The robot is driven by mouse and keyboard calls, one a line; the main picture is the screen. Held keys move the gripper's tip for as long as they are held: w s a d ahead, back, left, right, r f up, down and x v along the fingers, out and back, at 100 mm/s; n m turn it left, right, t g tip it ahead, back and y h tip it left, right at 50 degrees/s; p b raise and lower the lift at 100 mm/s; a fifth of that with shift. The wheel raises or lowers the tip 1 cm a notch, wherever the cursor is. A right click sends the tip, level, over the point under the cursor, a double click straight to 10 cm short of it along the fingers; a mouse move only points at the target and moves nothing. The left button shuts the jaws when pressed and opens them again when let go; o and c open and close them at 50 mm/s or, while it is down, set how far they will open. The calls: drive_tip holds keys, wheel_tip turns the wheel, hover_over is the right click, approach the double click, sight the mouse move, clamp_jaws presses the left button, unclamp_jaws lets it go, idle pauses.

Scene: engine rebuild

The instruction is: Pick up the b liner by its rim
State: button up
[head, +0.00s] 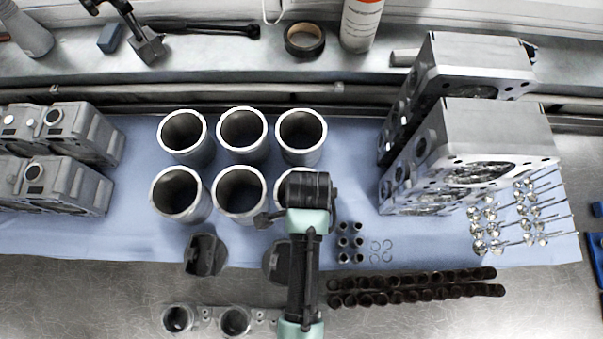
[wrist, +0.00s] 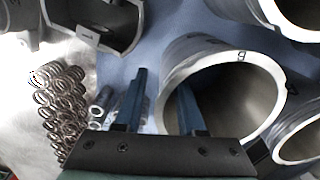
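The b liner (wrist: 240,55) is a grey metal cylinder with a "B" on its pale rim, upright and open at the top in the wrist view. In the head view the front right liner (head: 282,182), apparently the same one, is mostly hidden behind my gripper (head: 306,190). In the wrist view my gripper (wrist: 162,82) is open, with two blue fingers apart. One finger appears over the liner's opening, the other outside it above the cloth, with the near wall between them. I cannot tell whether either finger touches the liner.
Several other liners (head: 241,128) stand close beside and behind. Small cylinders (head: 357,227), rings (head: 382,250) and dark springs (head: 410,282) lie front right. Cylinder heads (head: 495,125) stand at the right.

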drive_tip(key=shift+w+f, duration=0.1)
drive_tip(key=shift+f, duration=1.55)
clamp_jaws()
drive_tip(key=shift+r, duration=0.1)
